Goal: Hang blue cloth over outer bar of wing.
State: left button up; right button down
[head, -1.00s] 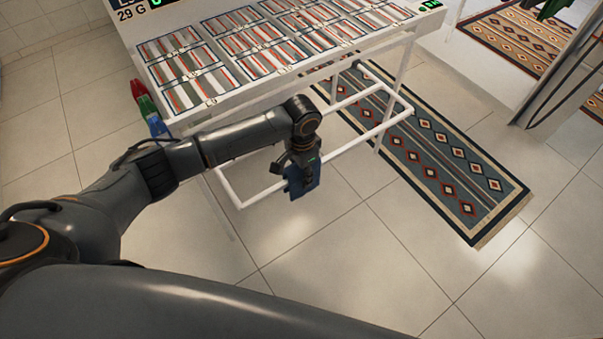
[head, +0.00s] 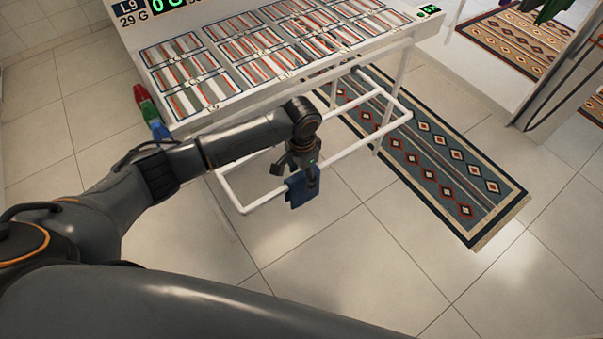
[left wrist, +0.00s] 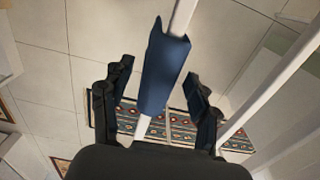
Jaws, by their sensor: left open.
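The blue cloth (head: 301,188) hangs over the outer bar (head: 262,200) of the white wing frame. In the left wrist view the blue cloth (left wrist: 163,72) is draped around the white bar (left wrist: 182,17), which runs between my fingers. My left gripper (head: 298,176) is just above the cloth. In the left wrist view its fingers (left wrist: 158,95) are spread wide, one on each side of the cloth and apart from it. The cloth's lower edge hangs free below the bar in the head view. My right gripper is not in view.
A white table-like top (head: 290,50) with striped panels stands behind the wing. Red, green and blue pieces (head: 149,110) hang at its left corner. A patterned rug (head: 440,165) lies on the tiled floor to the right. The floor in front is clear.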

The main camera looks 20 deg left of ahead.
pick_arm(q)
notch_tip(320, 180, up, 12)
dwell(0.4)
dwell(0.8)
